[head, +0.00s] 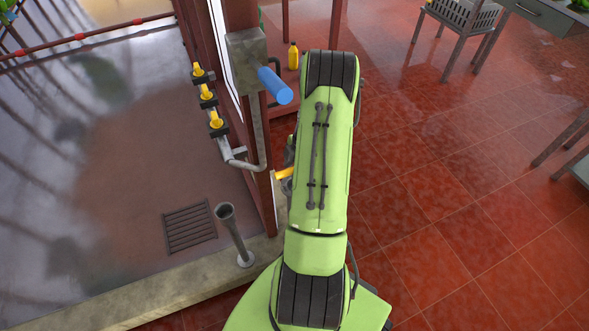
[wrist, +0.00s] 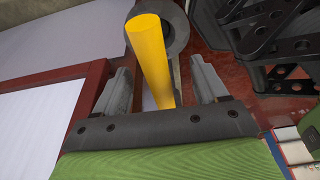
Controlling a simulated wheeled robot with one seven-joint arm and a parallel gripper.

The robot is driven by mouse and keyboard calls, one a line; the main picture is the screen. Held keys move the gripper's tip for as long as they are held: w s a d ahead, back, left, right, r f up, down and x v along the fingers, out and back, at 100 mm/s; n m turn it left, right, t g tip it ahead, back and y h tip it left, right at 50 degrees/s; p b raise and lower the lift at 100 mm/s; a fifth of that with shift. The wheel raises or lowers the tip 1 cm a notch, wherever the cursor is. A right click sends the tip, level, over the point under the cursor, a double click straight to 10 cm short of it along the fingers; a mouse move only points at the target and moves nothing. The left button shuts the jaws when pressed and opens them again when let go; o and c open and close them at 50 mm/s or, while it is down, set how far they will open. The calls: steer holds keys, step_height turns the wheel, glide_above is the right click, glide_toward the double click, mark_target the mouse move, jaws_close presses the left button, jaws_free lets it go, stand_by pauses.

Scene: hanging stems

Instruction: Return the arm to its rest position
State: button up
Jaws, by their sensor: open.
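My arm (head: 322,150) is green with dark joints and stretches forward through the middle of the head view, hiding most of my gripper there. In the wrist view my gripper (wrist: 162,66) is open, with its two grey fingers apart. A yellow cylinder (wrist: 150,50) stands between the fingers in that picture, with visible gaps on both sides. A grey round part shows behind its top. A yellow-orange piece (head: 284,173) shows just left of my arm in the head view; I cannot tell for sure that it is the same thing.
Left of my arm are a red-brown post, a grey box (head: 246,58) with a blue cylinder (head: 275,85), and a pipe with yellow-handled valves (head: 207,95). A grey flared pipe (head: 233,235) stands on the ledge. A yellow bottle (head: 293,55) is behind.

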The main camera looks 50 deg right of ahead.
steer(key=shift+w+a+r+p+v, duration=0.15)
steer(key=shift+a+p+v, duration=0.15)
steer(key=shift+p+v, duration=0.85)
steer(key=shift+w+a+p+v, duration=0.25)
steer(key=shift+p+v, duration=0.4)
steer(key=shift+v, duration=1)
steer(key=shift+w+a+r+p+v, duration=0.1)
steer(key=shift+a+p+v, duration=0.2)
steer(key=shift+p+v, duration=0.85)
steer(key=shift+r+b, duration=0.15)
steer(key=shift+b, duration=0.15)
